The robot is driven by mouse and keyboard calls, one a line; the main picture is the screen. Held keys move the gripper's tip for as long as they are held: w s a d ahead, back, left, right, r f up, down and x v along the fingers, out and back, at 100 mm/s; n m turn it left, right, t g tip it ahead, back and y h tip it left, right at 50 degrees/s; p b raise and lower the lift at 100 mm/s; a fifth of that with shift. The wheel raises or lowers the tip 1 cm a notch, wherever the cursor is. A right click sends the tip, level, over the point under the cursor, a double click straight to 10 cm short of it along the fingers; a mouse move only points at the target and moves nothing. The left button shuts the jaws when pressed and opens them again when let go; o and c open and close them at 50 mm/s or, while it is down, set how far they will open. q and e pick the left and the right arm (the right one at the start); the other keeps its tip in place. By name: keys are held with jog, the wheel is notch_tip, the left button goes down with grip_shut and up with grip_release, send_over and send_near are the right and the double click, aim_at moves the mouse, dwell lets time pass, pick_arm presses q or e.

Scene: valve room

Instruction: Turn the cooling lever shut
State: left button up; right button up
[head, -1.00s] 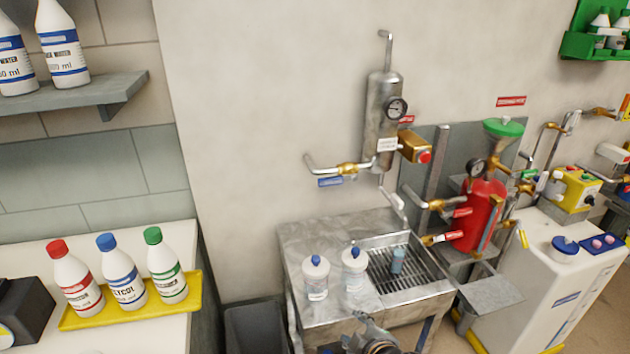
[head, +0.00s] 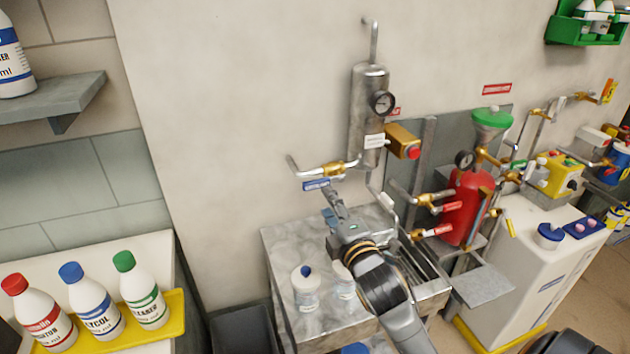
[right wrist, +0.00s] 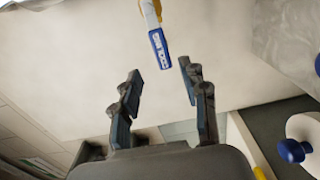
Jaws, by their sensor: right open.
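The cooling lever (head: 316,186) is a blue handle with white lettering, on the brass valve (head: 333,168) of the pipe left of the steel cylinder (head: 368,110). In the right wrist view the blue lever (right wrist: 160,48) hangs from its brass fitting just beyond the fingertips, in line with the gap between them. My right gripper (head: 333,206) is open and empty, a little below and right of the lever, not around it. Its two fingers also show in the right wrist view (right wrist: 160,76). My left gripper is not in view.
A steel sink table (head: 283,240) stands below, with two white bottles (head: 305,288) with blue caps, one partly hidden by my arm. Red levers (head: 443,230) and a red tank (head: 465,205) are to the right. The wall left of the valve is clear.

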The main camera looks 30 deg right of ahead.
aim_at(316, 186)
jog(key=p+x, duration=0.1)
jog(key=x, duration=0.6)
jog(key=shift+w, duration=0.15)
jog(key=shift+w+d, duration=0.1)
jog(key=shift+w, duration=0.55)
jog(key=shift+w+d+f, duration=0.1)
jog(key=shift+w+f, duration=0.05)
jog(key=shift+w, duration=0.1)
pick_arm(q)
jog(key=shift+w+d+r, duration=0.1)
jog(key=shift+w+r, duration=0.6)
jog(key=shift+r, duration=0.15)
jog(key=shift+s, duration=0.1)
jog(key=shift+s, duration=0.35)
pick_arm(e)
grip_shut()
